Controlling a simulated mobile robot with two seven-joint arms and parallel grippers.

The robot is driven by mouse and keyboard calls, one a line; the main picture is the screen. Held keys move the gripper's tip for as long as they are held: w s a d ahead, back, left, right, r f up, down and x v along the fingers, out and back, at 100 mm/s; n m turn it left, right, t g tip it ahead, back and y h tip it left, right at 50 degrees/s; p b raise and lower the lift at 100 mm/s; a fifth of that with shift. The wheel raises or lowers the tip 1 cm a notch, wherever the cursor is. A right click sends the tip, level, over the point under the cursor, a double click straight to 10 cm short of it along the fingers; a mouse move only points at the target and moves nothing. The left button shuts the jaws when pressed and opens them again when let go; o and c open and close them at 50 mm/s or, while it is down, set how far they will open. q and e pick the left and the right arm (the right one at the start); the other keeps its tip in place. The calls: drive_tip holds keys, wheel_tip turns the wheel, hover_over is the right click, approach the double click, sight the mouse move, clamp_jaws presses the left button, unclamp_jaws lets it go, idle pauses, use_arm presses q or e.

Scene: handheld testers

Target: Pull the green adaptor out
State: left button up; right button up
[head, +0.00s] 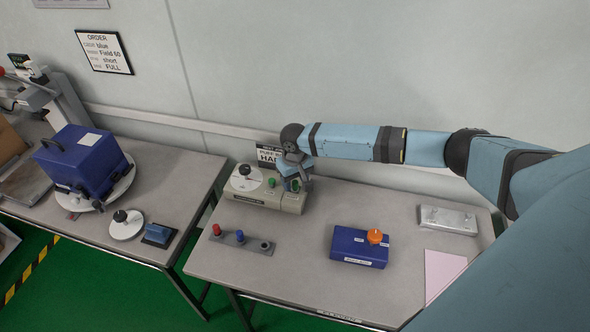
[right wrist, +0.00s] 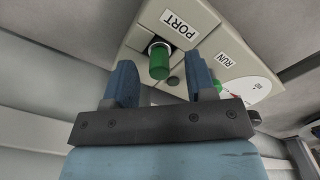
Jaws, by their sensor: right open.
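The green adaptor (right wrist: 160,62) sticks out of the socket marked PORT on the beige tester (right wrist: 205,25) in the right wrist view. In the head view the adaptor (head: 296,186) is partly hidden by my gripper, at the right end of the tester (head: 265,197). My right gripper (head: 293,180) is over that end of the tester. In the right wrist view its two blue fingers (right wrist: 161,76) are open, one on each side of the adaptor's line, with a gap to it. My left gripper is not in view.
A grey rack (head: 252,245) with a red and a blue adaptor lies in front of the tester. A blue box (head: 352,248) with an orange knob stands to the right. A silver packet (head: 447,220) and a pink sheet (head: 442,272) lie further right. A sign stands behind the tester.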

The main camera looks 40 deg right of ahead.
drive_tip(key=shift+f, duration=0.5)
clamp_jaws()
